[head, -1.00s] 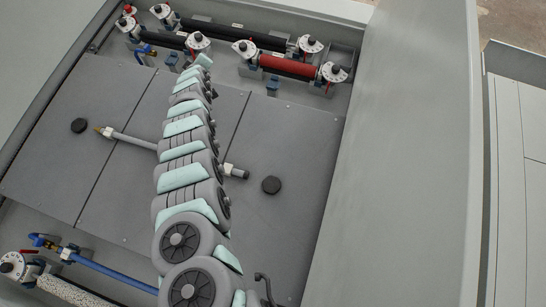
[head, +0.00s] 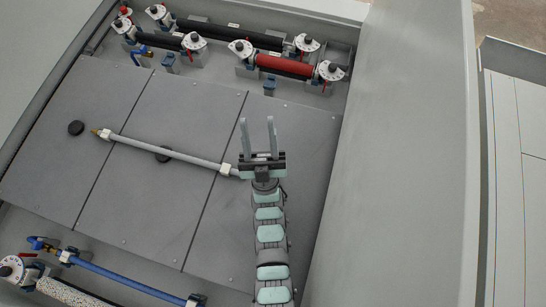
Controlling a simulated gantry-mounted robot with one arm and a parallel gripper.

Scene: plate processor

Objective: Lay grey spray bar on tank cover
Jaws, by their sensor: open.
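The grey spray bar (head: 175,153) lies across the grey tank cover (head: 140,205), slanting from upper left to lower right. It has a brass tip at its left end and a white clip near each end. Its right end is near or behind my gripper's base, so I cannot tell exactly where it stops. My gripper (head: 257,127) is above the right part of the cover, fingers pointing up the picture, open with nothing between them. The bar is to the left of and below the fingers, outside them.
Black knobs (head: 76,128) sit on the cover. Rollers, including a red one (head: 287,66) and a black one (head: 230,35), are in brackets along the top. A blue hose (head: 125,281) and a speckled roller (head: 68,292) lie at lower left. A tall grey wall (head: 410,150) bounds the right side.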

